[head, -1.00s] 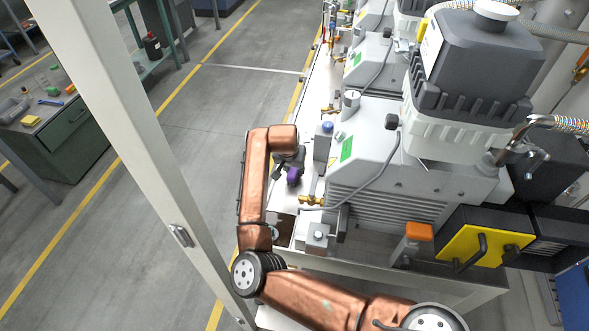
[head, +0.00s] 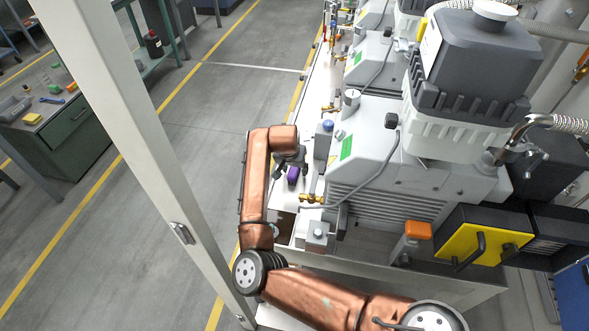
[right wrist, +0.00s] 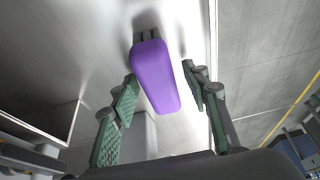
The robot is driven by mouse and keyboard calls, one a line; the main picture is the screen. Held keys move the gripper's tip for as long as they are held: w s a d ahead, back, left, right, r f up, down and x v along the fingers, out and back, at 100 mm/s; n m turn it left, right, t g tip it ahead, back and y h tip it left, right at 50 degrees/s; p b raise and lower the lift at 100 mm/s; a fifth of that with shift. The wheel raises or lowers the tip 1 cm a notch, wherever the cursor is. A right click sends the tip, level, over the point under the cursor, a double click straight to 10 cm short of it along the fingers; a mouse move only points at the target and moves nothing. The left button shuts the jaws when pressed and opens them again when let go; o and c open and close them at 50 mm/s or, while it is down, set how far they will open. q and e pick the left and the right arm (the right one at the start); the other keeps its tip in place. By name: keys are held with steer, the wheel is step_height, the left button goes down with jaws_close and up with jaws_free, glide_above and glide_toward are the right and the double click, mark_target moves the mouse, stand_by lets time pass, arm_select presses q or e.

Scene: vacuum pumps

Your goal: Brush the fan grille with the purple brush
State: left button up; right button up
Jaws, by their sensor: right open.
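The purple brush (head: 293,175) lies on the pale surface beside the nearest pump. In the right wrist view the purple brush (right wrist: 153,74) has a smooth block-like handle, with a grey part at its far end. My right gripper (head: 290,168) is open over it. In the right wrist view the green-padded fingers of my right gripper (right wrist: 163,92) are on either side of the brush, with gaps on both sides. A slatted grille (head: 388,205) shows low on the nearest pump's side; I cannot tell if it is the fan grille. My left gripper is out of view.
The nearest pump (head: 370,150) stands just right of my gripper, with a brass fitting (head: 312,198) close by. A pale upright post (head: 125,130) stands at left. A green workbench (head: 62,138) with small items is farther left. The aisle floor between is clear.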

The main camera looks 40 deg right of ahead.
mark_target(293, 173)
steer(key=shift+b, duration=1)
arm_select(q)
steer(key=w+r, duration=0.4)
arm_select(e)
steer(key=shift+r, duration=0.2)
steer(key=shift+p+v, duration=0.55)
steer(key=shift+v, duration=0.55)
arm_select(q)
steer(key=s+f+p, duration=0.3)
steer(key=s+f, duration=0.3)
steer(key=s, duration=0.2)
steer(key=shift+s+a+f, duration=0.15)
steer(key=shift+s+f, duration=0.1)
arm_select(e)
steer(key=shift+v, duration=2.85)
